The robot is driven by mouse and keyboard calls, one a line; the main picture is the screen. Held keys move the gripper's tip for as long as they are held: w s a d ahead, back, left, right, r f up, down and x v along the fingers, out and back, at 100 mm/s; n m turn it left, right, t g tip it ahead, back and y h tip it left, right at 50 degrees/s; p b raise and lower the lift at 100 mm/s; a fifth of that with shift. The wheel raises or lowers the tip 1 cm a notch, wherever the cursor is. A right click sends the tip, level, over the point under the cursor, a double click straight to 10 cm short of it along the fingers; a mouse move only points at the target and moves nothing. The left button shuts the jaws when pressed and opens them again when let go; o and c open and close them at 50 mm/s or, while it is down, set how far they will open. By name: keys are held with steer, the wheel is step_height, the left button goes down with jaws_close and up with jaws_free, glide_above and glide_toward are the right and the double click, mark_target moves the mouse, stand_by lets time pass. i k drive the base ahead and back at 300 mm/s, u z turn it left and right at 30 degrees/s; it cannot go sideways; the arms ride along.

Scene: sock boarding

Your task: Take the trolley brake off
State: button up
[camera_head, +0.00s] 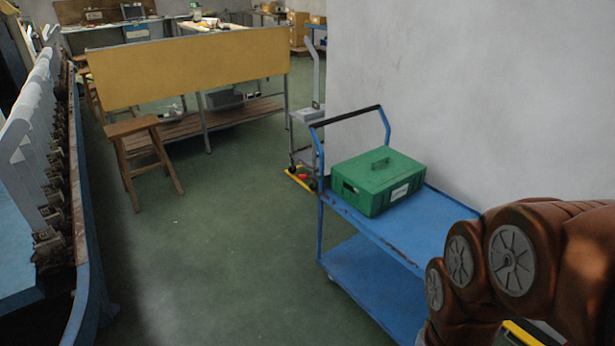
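A blue two-shelf trolley (398,228) stands against the grey wall at the right, with a dark push handle (345,115) at its far end. A green lidded box (378,180) rests on its top shelf. My brown arm fills the lower right and hides the trolley's near end. My gripper is out of view.
A long machine (75,190) runs along the left side. A wooden stool (135,128) stands before a workbench with a yellow panel (190,68). The grey wall (480,90) closes off the right. The green floor (220,250) between machine and trolley is clear.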

mark_target(317, 175)
steer(key=k, duration=0.65)
steer(key=u, duration=0.6)
steer(key=i, duration=2)
steer(key=z, duration=0.65)
